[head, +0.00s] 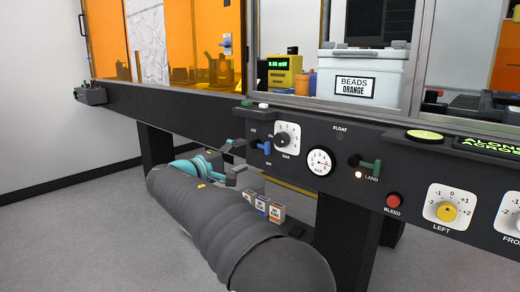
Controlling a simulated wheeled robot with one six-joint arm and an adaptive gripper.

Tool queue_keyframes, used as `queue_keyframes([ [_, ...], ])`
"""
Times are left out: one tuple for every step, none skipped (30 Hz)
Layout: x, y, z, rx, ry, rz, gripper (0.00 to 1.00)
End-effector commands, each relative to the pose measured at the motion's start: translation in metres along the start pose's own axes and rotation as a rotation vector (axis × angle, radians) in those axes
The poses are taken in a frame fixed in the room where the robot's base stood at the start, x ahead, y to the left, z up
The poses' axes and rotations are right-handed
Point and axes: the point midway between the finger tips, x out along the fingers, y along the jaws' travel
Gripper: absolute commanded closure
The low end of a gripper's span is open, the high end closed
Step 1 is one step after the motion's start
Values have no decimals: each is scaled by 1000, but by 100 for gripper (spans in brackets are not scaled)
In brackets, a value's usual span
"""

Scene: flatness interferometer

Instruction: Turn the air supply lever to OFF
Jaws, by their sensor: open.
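The air supply lever (264,147) is a small blue handle on the dark front panel, under an AIR label. An ON label is beside its top and an OFF label is below it. The handle sticks out roughly sideways; its exact setting is too small to tell. My gripper (238,161), with teal parts and dark fingers, is just left of the lever. Its fingers are open and spread apart, with nothing seen between them. It appears apart from the lever, though the depth gap is hard to judge.
A round BAR regulator knob (286,139), a pressure gauge (320,162), a green FLOAT/LAND lever (371,165) and a red BLEED button (393,201) sit to the right. Small labelled boxes (269,209) are below. Open floor (90,230) lies left.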

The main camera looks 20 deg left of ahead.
Motion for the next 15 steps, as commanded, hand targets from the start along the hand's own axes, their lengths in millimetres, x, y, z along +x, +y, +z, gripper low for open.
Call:
queue_keyframes([
  [11,0,1,0,-2,0,33],
  [17,0,1,0,-2,-1,33],
  [24,0,1,0,-3,-1,33],
  [30,0,1,0,-3,-1,33],
  [35,0,1,0,-2,-1,33],
  [43,0,1,0,-3,-1,33],
  [48,0,1,-1,-3,-1,33],
  [53,0,1,-1,-2,-1,33],
  [59,0,1,0,-2,-1,33],
  [64,0,1,0,-2,-1,33],
  [67,0,1,0,-2,-1,33],
  [72,0,1,-1,-1,-1,33],
  [75,0,0,-1,-1,-1,33],
  [78,0,0,0,0,-1,33],
  [81,0,0,0,-1,-1,33],
])
